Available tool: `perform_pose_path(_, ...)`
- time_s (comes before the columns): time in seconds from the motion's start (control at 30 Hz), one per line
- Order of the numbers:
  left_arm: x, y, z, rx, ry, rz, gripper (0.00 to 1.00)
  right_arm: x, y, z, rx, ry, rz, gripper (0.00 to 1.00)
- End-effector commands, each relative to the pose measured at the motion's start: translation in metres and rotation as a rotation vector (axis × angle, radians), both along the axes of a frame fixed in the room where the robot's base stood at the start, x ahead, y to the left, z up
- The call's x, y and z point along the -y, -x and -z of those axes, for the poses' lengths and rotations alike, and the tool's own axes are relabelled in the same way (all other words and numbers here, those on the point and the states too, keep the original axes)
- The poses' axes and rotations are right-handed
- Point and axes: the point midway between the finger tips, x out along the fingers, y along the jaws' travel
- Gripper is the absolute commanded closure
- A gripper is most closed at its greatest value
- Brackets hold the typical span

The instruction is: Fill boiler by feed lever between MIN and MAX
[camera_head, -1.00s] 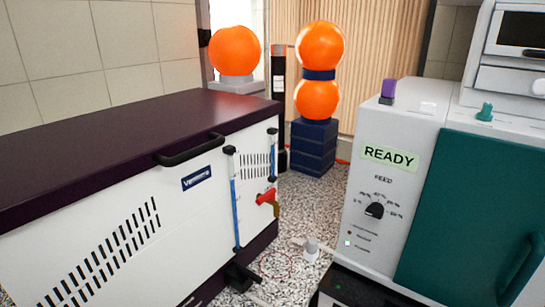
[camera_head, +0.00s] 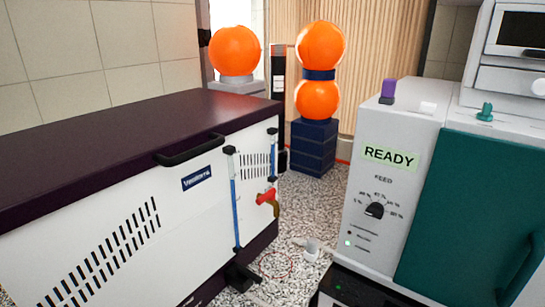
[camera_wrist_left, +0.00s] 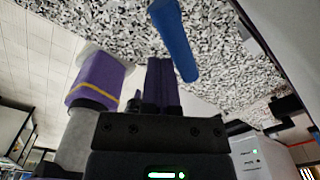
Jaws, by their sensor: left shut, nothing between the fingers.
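A white cabinet (camera_head: 90,250) with a dark purple top stands at the left in the head view. A tall blue-filled gauge tube (camera_head: 235,205) runs down its right part, and a shorter tube (camera_head: 272,160) stands further right. I cannot read MIN or MAX marks. A red lever (camera_head: 266,197) on a brass-coloured fitting sits below the short tube. A black lever-like part (camera_head: 243,277) juts out low down. I cannot tell which is the feed lever. My left gripper (camera_wrist_left: 160,75) shows only in the left wrist view, its dark fingers together and empty. My right gripper is not in view.
A white and teal machine (camera_head: 415,150) with a READY display and FEED dial (camera_head: 375,210) stands at the right. Orange globes (camera_head: 235,50) stand at the back. The left wrist view shows a blue rod (camera_wrist_left: 175,40) and a purple cylinder (camera_wrist_left: 97,80) near the fingers. Speckled floor lies between the machines.

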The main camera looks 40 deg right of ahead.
Motion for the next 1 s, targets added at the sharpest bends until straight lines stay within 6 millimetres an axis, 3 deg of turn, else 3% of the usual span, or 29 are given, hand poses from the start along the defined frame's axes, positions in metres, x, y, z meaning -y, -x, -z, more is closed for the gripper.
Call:
perform_pose_path(0.5,0.002,-0.011,0.0,0.0,0.0,0.0,1.0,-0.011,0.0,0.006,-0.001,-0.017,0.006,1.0)
perform_pose_path(1.0,0.001,-0.016,-0.004,0.001,-0.001,-0.001,1.0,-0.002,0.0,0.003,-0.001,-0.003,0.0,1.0)
